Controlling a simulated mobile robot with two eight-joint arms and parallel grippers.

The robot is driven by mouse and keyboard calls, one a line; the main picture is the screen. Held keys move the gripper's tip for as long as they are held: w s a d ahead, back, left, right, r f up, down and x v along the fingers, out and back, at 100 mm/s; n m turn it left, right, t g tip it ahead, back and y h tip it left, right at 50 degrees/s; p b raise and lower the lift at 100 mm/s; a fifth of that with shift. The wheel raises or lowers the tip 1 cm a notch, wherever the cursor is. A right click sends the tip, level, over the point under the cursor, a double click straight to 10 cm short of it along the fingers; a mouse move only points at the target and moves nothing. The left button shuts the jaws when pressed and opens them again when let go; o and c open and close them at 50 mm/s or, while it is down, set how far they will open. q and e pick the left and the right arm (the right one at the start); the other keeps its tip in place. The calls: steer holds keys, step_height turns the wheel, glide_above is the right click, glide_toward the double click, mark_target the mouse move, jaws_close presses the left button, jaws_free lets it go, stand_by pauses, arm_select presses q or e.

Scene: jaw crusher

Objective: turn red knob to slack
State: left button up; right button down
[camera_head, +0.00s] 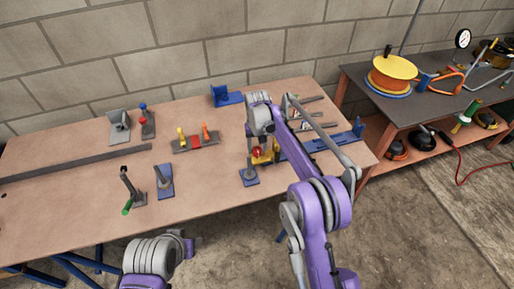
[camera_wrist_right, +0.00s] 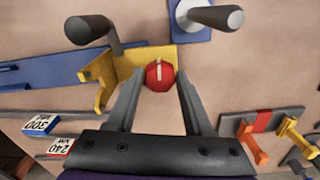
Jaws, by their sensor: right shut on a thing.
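The red knob (camera_wrist_right: 159,76) has a pale pointer line that runs roughly up and down in the right wrist view. It sits at the edge of a yellow bracket (camera_wrist_right: 103,82). My right gripper (camera_wrist_right: 160,80) is shut on the knob, with one finger on each side of it. In the head view the knob (camera_head: 257,153) shows small below my right arm, beside the yellow bracket (camera_head: 272,155). The scale the line points to cannot be read.
A blue bar (camera_wrist_right: 45,72) adjoins the bracket. Blocks marked 300 (camera_wrist_right: 42,124) and 240 (camera_wrist_right: 60,147) lie nearby. A blue plate with a grey post (camera_head: 249,176) stands close in front. A red block with orange and yellow levers (camera_head: 196,143) is to the left.

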mark_target(257, 150)
steer(key=shift+n, duration=0.3)
stand_by(0.4)
steer(key=shift+c, duration=1.4)
jaws_free()
steer(key=shift+r, duration=0.15)
step_height(257, 150, up, 11)
steer(key=shift+f+p, duration=0.2)
steer(key=shift+p, duration=0.2)
